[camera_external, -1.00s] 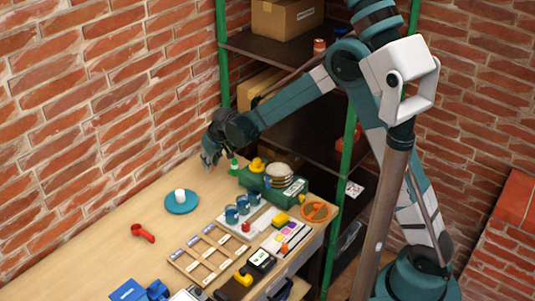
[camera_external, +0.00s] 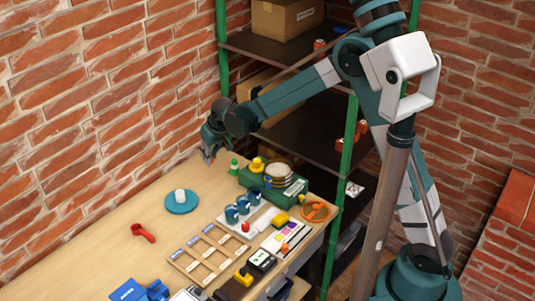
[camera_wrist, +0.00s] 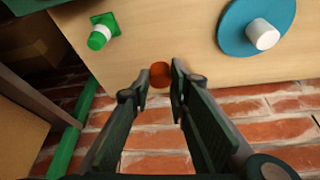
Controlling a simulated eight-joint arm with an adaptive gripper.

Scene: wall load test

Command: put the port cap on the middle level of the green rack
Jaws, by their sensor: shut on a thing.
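My gripper (camera_external: 209,156) is raised a little above the far left end of the wooden table, near the brick wall. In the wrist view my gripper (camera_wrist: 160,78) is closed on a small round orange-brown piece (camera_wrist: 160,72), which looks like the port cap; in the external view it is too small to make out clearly. The green rack (camera_external: 347,150) has green posts and dark shelves and stands behind the table, right of my gripper. Its middle shelf (camera_external: 300,128) is partly hidden by my arm. A rack post (camera_wrist: 72,140) also shows in the wrist view.
A teal disc (camera_external: 181,208) bears a white cylinder (camera_external: 180,195). Cardboard boxes (camera_external: 285,20) stand on the rack. Trays and several small items crowd the table's right side.

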